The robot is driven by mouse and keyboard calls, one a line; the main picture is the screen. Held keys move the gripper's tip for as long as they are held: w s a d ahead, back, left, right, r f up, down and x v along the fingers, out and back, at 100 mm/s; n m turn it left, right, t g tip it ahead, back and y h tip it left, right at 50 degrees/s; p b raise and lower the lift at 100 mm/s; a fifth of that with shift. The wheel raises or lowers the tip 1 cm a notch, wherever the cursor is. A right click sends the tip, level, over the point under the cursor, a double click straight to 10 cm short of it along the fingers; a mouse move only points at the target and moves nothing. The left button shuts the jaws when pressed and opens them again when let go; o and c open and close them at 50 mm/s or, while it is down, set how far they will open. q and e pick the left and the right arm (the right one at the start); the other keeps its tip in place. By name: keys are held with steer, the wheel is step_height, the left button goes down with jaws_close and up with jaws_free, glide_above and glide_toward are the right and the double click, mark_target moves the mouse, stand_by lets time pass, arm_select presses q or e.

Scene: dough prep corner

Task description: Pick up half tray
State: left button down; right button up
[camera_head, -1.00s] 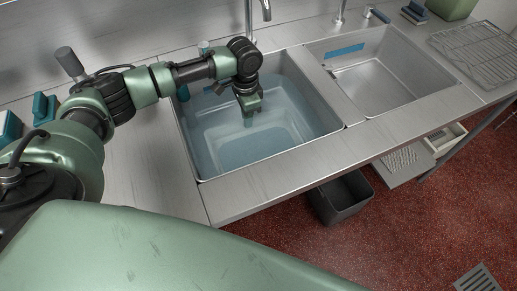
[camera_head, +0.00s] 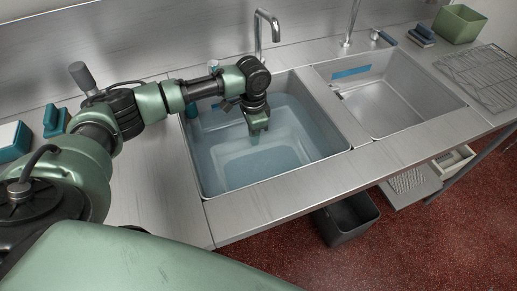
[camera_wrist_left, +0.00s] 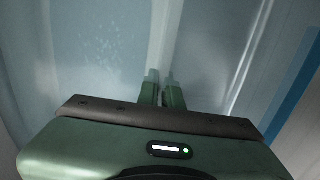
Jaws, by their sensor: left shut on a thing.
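The half tray (camera_head: 232,172) shows as a pale, blurred rectangular outline under the water in the left sink. Its exact edges are hard to tell through the water. My left gripper (camera_head: 257,138) reaches down into this sink, near its middle, with the fingertips at the water. In the left wrist view my left gripper (camera_wrist_left: 161,78) is shut on a thin pale edge, which I take to be the tray's rim; the held part is mostly hidden by the fingers. My right gripper is not in view.
The water-filled left sink (camera_head: 322,163) has a tap (camera_head: 258,35) behind it. The right sink (camera_head: 385,100) looks empty. A wire rack (camera_head: 480,75) and a green bin (camera_head: 460,24) are at the right. A dark bin (camera_head: 345,220) stands below the counter. The front counter strip is clear.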

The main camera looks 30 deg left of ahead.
arm_select(q)
step_height(320, 180, up, 20)
stand_by(0.3)
step_height(320, 180, up, 5)
steer(key=p, duration=0.6)
stand_by(0.3)
